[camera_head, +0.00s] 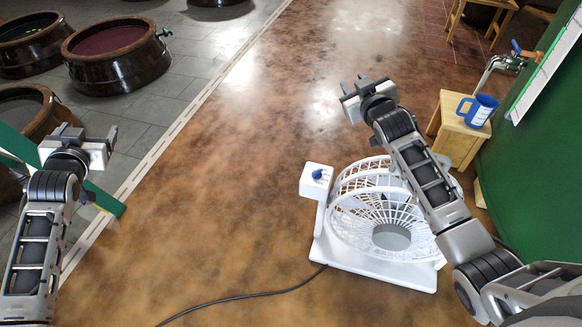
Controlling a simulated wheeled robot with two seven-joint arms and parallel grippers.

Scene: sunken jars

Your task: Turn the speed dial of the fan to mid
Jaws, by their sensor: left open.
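A white fan (345,222) stands on the brown floor at centre right, its round grille facing up toward me. A white control box at its upper left carries a small blue speed dial (318,174). The dial's setting is too small to read. My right gripper (354,84) is above and beyond the fan, apart from the dial, with nothing visible in it. Its two fingertips show, but how far they are parted is unclear. My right forearm hides part of the grille's right side. My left gripper (88,131) is open and empty at the far left, away from the fan.
A black cable (240,297) runs left from the fan. Brown jars (118,72) sit at upper left. The middle floor is clear.

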